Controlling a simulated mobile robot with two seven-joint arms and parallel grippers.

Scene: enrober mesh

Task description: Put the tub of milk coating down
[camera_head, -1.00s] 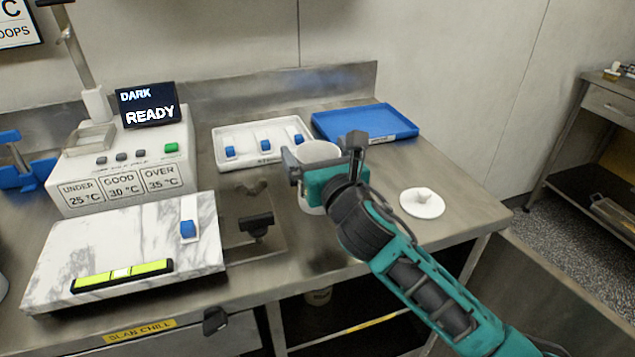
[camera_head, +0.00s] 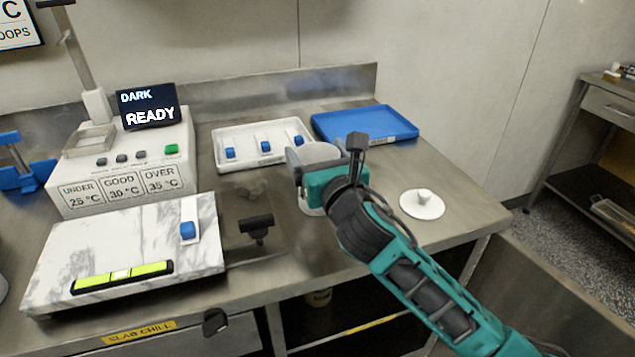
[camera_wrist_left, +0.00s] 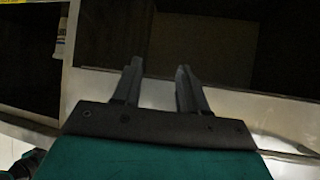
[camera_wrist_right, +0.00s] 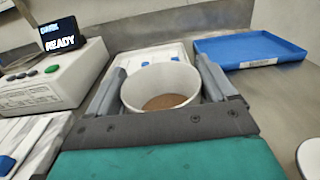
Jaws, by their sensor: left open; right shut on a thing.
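The tub of milk coating (camera_wrist_right: 162,82) is a white round tub with brown coating inside. In the right wrist view it stands upright between the two fingers of my right gripper (camera_wrist_right: 160,92), which is shut on it. In the head view the tub (camera_head: 318,153) is partly hidden behind the right gripper (camera_head: 325,165), over the steel counter right of the machine. Whether its base touches the counter is hard to tell. My left gripper (camera_wrist_left: 158,88) is open and empty in the left wrist view, facing dark shelving under the counter.
A white lid (camera_head: 422,204) with a knob lies on the counter at right. A white tray (camera_head: 225,160) with blue-handled pieces and a blue tray (camera_head: 365,124) stand behind. The marble slab (camera_head: 120,245) and the READY machine (camera_head: 125,165) are at left. Bare counter lies around the lid.

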